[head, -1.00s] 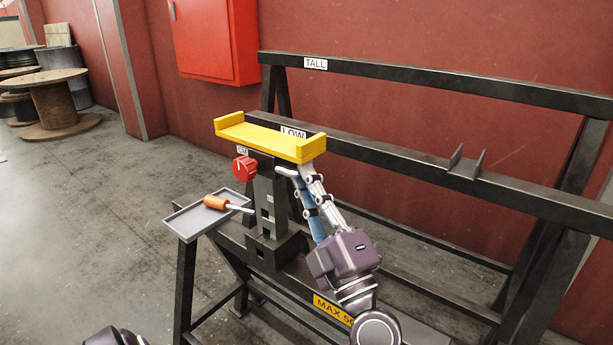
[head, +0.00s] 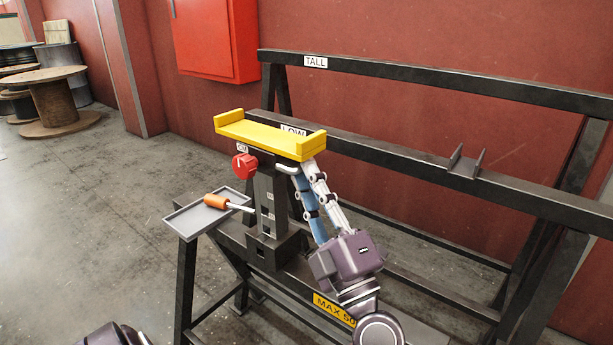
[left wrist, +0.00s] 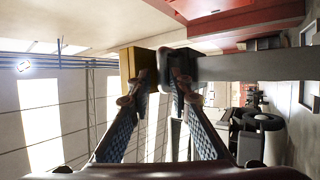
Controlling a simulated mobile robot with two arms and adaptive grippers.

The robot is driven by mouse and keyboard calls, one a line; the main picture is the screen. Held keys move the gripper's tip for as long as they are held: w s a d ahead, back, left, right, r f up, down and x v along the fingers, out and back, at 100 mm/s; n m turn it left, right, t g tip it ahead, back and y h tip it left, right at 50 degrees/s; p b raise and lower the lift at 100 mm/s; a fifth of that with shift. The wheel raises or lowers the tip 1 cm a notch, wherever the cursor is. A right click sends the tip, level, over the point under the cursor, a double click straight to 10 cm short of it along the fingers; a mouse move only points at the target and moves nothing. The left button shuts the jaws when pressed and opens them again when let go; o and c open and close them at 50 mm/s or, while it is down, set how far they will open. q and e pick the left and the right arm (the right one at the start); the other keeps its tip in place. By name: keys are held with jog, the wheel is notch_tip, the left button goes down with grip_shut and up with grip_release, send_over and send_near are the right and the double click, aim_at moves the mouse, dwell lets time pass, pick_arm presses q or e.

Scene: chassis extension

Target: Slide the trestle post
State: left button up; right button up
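The trestle post (head: 267,201) is a dark upright with small labels, topped by a yellow cradle (head: 262,138). It stands in a socket on the dark trestle. My left gripper (head: 299,166) is right of the post, just under the cradle, its fingers pointing up-left. In the left wrist view its fingertips (left wrist: 162,78) are close together at the post's top, beside the yellow cradle (left wrist: 127,66) and the grey post (left wrist: 268,67). It appears shut on the post's top; the exact contact is hidden.
A red knob (head: 244,167) sits on the post's left side. A grey tray (head: 180,222) with an orange-handled tool (head: 215,201) is at the left. Behind stands a dark rack with a LOW rail (head: 400,159) and a TALL rail (head: 430,78).

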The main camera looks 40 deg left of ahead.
pick_arm(q)
jog(key=v, duration=0.6)
jog(key=shift+d, duration=0.25)
jog(key=shift+s+f, duration=0.1)
